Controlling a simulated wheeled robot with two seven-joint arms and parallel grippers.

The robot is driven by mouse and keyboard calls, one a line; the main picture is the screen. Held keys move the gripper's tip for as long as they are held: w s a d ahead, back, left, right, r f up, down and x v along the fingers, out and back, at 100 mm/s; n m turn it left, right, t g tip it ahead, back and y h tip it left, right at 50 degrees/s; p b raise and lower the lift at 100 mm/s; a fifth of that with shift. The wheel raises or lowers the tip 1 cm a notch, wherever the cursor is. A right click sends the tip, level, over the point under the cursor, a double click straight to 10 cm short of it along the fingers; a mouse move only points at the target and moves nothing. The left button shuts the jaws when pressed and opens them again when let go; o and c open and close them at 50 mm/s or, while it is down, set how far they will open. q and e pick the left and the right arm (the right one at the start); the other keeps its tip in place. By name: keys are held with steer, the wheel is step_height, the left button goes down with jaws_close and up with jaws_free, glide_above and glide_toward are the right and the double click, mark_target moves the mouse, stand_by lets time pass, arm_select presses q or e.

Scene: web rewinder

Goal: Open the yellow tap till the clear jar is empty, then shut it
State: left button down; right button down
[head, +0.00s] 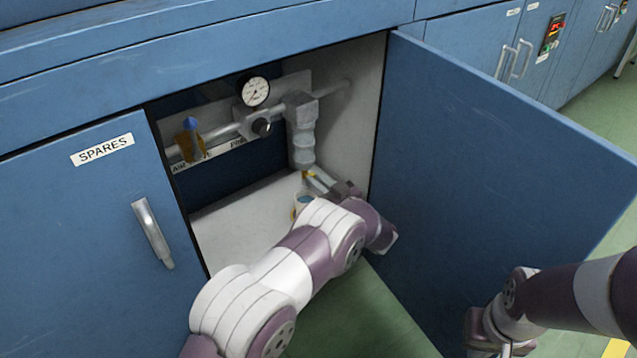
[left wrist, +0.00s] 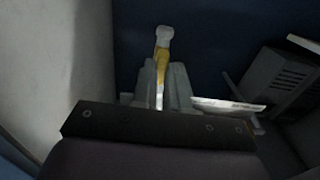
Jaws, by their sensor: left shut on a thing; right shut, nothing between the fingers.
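The clear jar (head: 302,140) hangs under the grey regulator block at the right of the open cabinet. It looks greyish; its liquid level cannot be read. The yellow tap (head: 308,174) is at the jar's bottom, largely hidden by my gripper. My left gripper (head: 318,182) reaches in from the right side and is shut on the tap. In the left wrist view the yellow tap (left wrist: 161,62) stands between the two grey fingers, with a pale knob above it. My right arm is at the lower right; its fingers do not show.
A white cup (head: 302,204) stands on the cabinet floor below the tap, partly hidden by my left arm. The open blue door (head: 480,170) bounds the right side.

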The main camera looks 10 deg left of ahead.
arm_select(q)
steer(key=m+p, duration=0.3)
steer(key=m, duration=0.3)
steer(key=m+p, duration=0.2)
steer(key=m, duration=0.3)
steer(key=m+p, duration=0.3)
steer(key=m, duration=0.3)
steer(key=shift+w+d+f+m+p, duration=0.15)
steer(key=shift+f+m+p, duration=0.1)
steer(key=shift+m+p, duration=0.1)
stand_by(0.4)
steer(key=c, duration=1.1)
jaws_free()
steer(key=shift+c, duration=0.2)
